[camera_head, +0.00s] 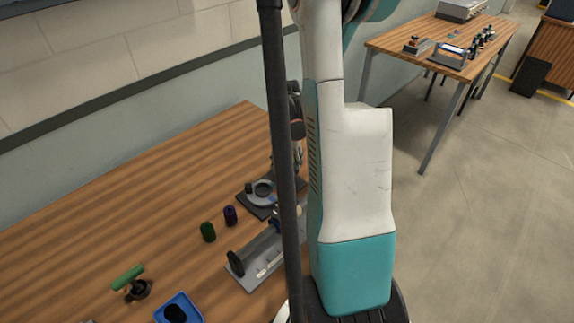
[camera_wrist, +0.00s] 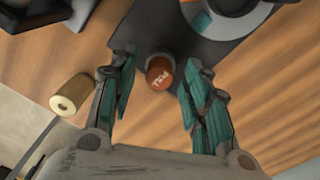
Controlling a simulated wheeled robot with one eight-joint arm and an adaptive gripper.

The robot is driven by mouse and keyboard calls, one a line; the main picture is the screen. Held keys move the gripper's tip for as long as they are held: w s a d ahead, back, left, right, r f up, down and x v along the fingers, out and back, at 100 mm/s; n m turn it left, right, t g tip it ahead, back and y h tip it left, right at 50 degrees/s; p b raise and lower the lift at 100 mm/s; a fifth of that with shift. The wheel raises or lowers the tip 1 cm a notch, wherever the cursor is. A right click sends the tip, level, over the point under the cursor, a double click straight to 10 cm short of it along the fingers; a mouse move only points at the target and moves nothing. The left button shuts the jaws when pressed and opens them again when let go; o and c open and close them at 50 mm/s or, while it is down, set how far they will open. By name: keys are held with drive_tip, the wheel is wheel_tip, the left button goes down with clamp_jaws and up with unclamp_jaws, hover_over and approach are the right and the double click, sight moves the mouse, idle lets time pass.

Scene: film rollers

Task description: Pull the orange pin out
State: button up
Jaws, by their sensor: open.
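The orange pin (camera_wrist: 160,72) shows in the wrist view as a round orange-red knob with pale marking on top. It stands at the edge of a dark base plate (camera_wrist: 150,38) that also carries a grey ring (camera_wrist: 243,22). My gripper (camera_wrist: 156,76) is open, with one teal-padded finger to each side of the knob. I see no clear contact, and how far the pin goes down is hidden.
A brass-coloured cylinder (camera_wrist: 72,95) is left of my gripper. On the wooden table (camera_head: 130,190) are a green roller (camera_head: 208,232), a purple roller (camera_head: 230,215), a grey bracket (camera_head: 250,270), a green-handled tool (camera_head: 128,277) and a blue tray (camera_head: 190,310). The table's back left is clear.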

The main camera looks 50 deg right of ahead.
sight(286, 166)
clamp_jaws()
drive_tip(key=shift+r+p, duration=0.55)
drive_tip(key=shift+r, duration=0.4)
unclamp_jaws()
drive_tip(key=shift+f, duration=0.1)
wheel_tip(286, 166, up, 12)
drive_tip(key=shift+w, duration=0.15)
drive_tip(key=shift+a, duration=0.1)
